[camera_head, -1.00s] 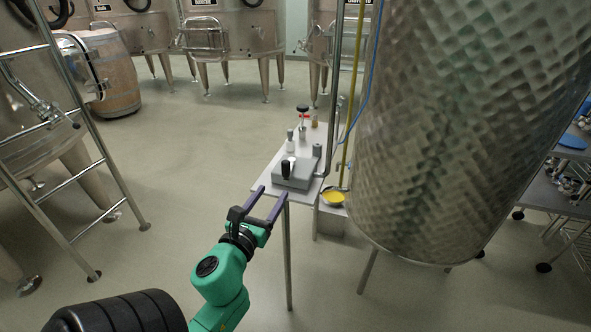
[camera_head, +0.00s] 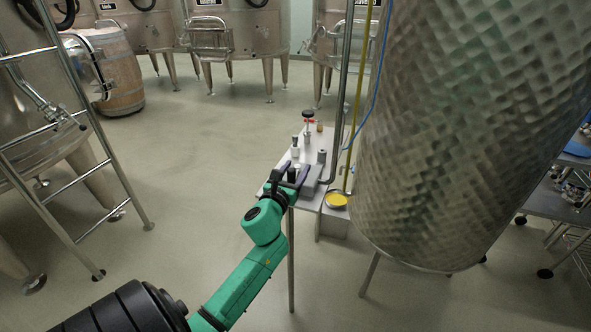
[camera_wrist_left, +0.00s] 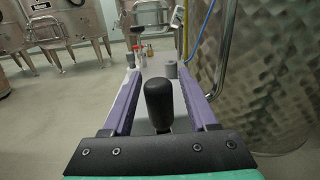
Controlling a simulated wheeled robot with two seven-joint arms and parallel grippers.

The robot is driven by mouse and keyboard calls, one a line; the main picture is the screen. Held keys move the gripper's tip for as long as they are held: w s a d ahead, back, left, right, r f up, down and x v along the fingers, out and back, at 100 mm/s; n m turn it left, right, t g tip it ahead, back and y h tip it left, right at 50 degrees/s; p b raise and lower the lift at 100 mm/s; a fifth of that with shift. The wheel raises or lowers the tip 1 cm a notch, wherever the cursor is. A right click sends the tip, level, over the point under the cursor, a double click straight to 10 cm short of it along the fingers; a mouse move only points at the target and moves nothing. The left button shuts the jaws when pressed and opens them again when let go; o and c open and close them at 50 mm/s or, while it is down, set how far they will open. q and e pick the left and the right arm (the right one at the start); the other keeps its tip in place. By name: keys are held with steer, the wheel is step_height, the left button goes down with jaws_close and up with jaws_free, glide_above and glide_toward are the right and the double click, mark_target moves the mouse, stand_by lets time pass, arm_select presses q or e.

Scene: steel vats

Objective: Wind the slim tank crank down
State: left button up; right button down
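The slim tank (camera_head: 455,130) is the tall dimpled steel cylinder at the right of the head view. The crank is a grey box with a black knob (camera_head: 292,174) on the small stand beside the tank. In the left wrist view the black knob (camera_wrist_left: 159,103) stands upright between the two purple fingers. My left gripper (camera_head: 287,172) is open around the knob, with a gap on both sides in the wrist view. The grey box is partly hidden by the gripper. My right gripper is not in view.
The narrow stand (camera_head: 318,150) also holds several small fittings, one with a red part (camera_head: 308,121). A grey pipe (camera_head: 343,90) rises beside it. A yellow-filled bowl (camera_head: 336,199) sits right of the stand. A ladder (camera_head: 85,130) stands left; open floor lies between.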

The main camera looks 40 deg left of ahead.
arm_select(q)
jaws_close()
steer(key=shift+f, duration=0.1)
stand_by(1.1)
